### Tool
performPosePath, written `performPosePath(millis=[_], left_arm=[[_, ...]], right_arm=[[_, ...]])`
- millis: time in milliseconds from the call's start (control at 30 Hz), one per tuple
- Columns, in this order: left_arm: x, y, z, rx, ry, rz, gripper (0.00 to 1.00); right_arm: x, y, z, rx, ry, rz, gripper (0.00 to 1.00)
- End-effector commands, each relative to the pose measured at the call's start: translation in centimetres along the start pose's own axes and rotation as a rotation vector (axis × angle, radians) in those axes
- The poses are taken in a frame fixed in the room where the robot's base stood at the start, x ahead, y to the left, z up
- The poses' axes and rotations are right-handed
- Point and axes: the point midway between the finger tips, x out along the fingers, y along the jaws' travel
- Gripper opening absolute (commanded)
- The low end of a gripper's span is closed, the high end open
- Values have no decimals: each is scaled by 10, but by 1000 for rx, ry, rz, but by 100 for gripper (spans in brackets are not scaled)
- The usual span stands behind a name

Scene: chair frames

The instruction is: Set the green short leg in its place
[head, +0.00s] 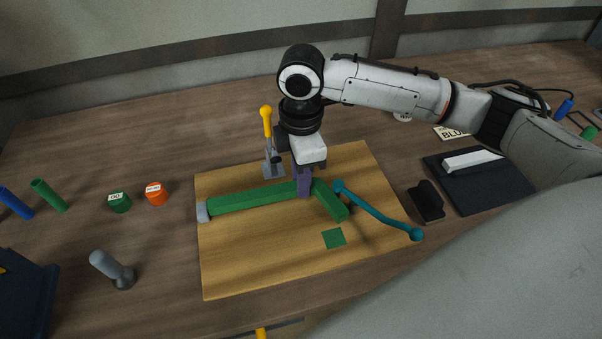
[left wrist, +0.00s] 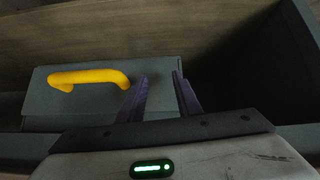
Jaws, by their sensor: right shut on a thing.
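The green short leg (head: 331,203) is in the head view on the right part of the wooden board (head: 230,270), angled toward the front right. My right gripper (head: 304,188) comes down from above and is shut at its back end, where it meets the long green bar (head: 250,197). The fingers hide this joint, so I cannot tell whether the two pieces touch. A flat green square (head: 334,238) lies on the board in front of the leg. My left gripper (left wrist: 160,95) is open and empty in the left wrist view, before a grey drawer front with a yellow handle (left wrist: 88,77).
A teal rod (head: 380,212) lies right of the leg. A yellow-handled clamp (head: 268,140) stands behind the long bar, and a grey block (head: 202,211) sits at its left end. Green (head: 119,202) and orange (head: 156,194) pots stand left of the board. The board's front is mostly clear.

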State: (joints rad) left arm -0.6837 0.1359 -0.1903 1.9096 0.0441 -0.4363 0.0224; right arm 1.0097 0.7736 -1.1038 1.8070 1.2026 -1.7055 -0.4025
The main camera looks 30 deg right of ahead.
Motion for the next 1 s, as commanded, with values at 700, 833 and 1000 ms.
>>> performPosePath(millis=[700, 833, 1000], left_arm=[[-1, 1, 2, -1, -4, 1, 31], [-1, 1, 2, -1, -4, 1, 31], [-1, 1, 2, -1, -4, 1, 31]], right_arm=[[6, 0, 0, 0, -1, -1, 53], [6, 0, 0, 0, -1, -1, 53], [4, 0, 0, 0, 0, 0, 53]])
